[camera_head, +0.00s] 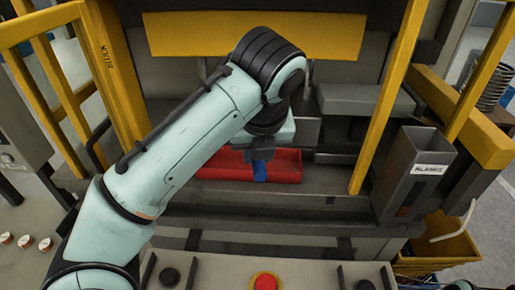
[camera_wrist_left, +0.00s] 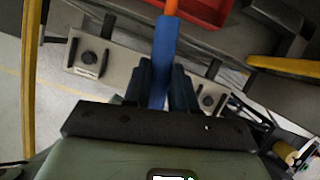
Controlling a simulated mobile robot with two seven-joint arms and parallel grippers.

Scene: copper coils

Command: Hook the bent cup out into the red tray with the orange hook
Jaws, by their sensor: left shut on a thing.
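My left gripper (camera_head: 262,152) hangs over the red tray (camera_head: 222,167) at the press opening. In the left wrist view its fingers (camera_wrist_left: 162,78) are shut on the blue handle (camera_wrist_left: 162,50) of the orange hook. The hook's orange shaft (camera_wrist_left: 170,7) runs out of the top of that view, past the red tray (camera_wrist_left: 205,12). In the head view the blue handle (camera_head: 260,173) shows below the gripper, in front of the tray. The hook's tip is hidden. I cannot see the bent cup in either view. My right gripper is not in view.
Yellow guard posts (camera_head: 385,100) flank the opening, and a yellow panel (camera_head: 330,37) spans its top. A grey holder (camera_head: 414,170) stands at the right above a yellow bin (camera_head: 440,250). A control panel with a red button (camera_head: 265,281) lies along the front.

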